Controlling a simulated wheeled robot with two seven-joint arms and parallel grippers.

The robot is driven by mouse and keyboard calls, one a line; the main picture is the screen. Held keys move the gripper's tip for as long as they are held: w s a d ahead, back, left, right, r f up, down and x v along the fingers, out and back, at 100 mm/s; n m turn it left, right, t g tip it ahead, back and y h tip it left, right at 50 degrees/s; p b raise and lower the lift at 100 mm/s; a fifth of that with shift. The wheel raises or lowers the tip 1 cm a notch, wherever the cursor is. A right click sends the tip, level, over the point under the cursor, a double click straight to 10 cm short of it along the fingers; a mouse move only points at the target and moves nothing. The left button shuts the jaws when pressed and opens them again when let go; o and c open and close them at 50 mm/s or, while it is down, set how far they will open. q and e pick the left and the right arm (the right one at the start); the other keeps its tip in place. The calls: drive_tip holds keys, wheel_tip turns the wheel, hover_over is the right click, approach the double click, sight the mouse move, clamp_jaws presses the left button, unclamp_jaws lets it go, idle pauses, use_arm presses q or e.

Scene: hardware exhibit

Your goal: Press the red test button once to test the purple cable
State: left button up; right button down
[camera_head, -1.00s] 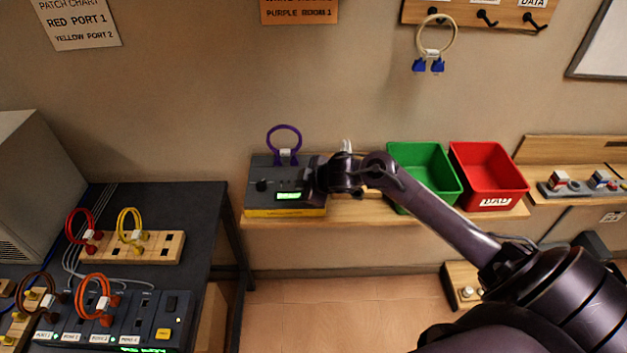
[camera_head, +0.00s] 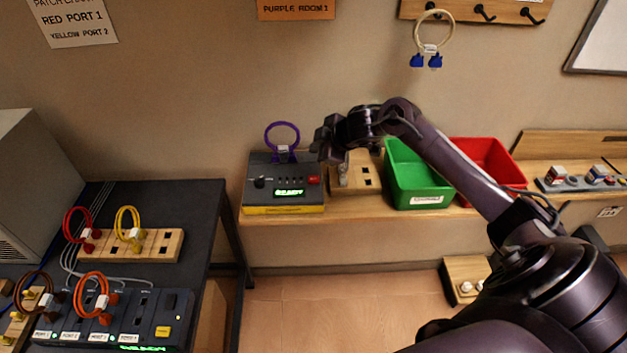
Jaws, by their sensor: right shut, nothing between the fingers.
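The grey tester box (camera_head: 258,198) with a yellow front edge stands on the left end of the wooden shelf. Its red test button (camera_head: 313,180) is on the right of its top face, beside a lit green display (camera_head: 289,192). The purple cable (camera_head: 282,137) stands as an upright loop at the back of the tester, with its plugs at the box. My right gripper (camera_head: 322,144) is shut and empty, raised above and behind the red button, apart from it. My left gripper is out of view.
A wooden block (camera_head: 346,184) with sockets sits right of the tester. A green bin (camera_head: 419,186) and a red bin (camera_head: 488,158) follow, partly behind my right arm. A dark table (camera_head: 205,205) with looped cables stands left. A pale cable (camera_head: 432,32) hangs from a wall hook above.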

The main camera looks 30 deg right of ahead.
drive_tip(key=b, duration=0.6)
hover_over(317, 181)
wheel_tip(317, 181, down, 7)
drive_tip(key=shift+w, duration=0.1)
drive_tip(key=shift+f+b, duration=0.4)
drive_tip(key=shift+f, duration=0.2)
drive_tip(key=shift+f, duration=0.1)
idle(1.0)
drive_tip(key=shift+f, duration=0.3)
drive_tip(key=shift+f, duration=0.45)
idle(0.5)
idle(0.4)
drive_tip(key=shift+r+p, duration=0.7)
drive_tip(key=shift+r, duration=0.15)
